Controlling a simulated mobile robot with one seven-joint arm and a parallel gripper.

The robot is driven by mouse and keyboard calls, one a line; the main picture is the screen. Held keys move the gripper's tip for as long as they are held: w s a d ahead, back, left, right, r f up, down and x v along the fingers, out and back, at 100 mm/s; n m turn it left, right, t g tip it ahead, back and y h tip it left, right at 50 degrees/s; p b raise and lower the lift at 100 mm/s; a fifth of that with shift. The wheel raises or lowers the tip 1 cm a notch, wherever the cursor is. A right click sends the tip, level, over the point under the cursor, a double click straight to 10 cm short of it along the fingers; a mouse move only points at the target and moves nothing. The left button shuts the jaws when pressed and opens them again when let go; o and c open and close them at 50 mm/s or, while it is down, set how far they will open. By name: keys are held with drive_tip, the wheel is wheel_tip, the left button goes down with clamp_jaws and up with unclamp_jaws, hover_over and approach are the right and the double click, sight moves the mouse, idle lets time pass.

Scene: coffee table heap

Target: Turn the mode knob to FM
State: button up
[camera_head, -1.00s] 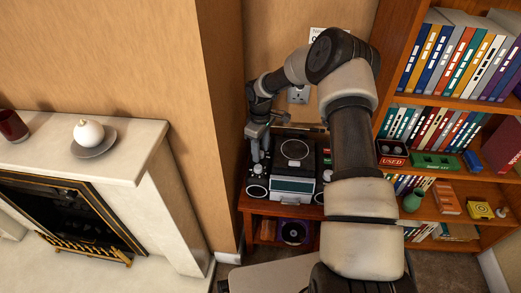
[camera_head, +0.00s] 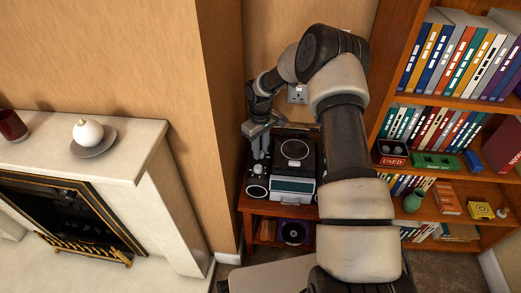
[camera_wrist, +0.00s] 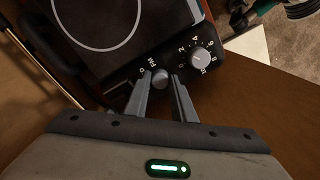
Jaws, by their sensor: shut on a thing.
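The dark music unit (camera_head: 308,165) stands on a wooden cabinet, and its top and control strip show in the wrist view (camera_wrist: 75,55). The small grey mode knob (camera_wrist: 160,76) is on the strip, with "FM" and another mark printed beside it. My gripper (camera_wrist: 161,82) has one finger on each side of this knob and is shut on it. The knob's pointer cannot be made out. In the head view my gripper (camera_head: 259,158) reaches down at the unit's left side, and the knob is too small to tell there.
A larger numbered dial (camera_wrist: 203,58) sits close to the right of my right finger. A wall corner (camera_head: 225,130) is left of the unit. A bookshelf (camera_head: 470,100) stands at the right. A wall socket (camera_head: 298,93) is behind.

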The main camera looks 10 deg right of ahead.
drive_tip(key=m, duration=0.3)
drive_tip(key=shift+m, duration=0.4)
drive_tip(key=m, duration=0.4)
drive_tip(key=shift+m, duration=0.3)
drive_tip(key=m, duration=0.4)
clamp_jaws()
drive_tip(key=shift+m, duration=2.1)
drive_tip(key=o, duration=1.1)
unclamp_jaws()
drive_tip(key=shift+c, duration=0.2)
drive_tip(key=shift+r, duration=0.1)
wheel_tip(320, 180, up, 17)
drive_tip(key=p, duration=0.3)
drive_tip(key=shift+r, duration=0.15)
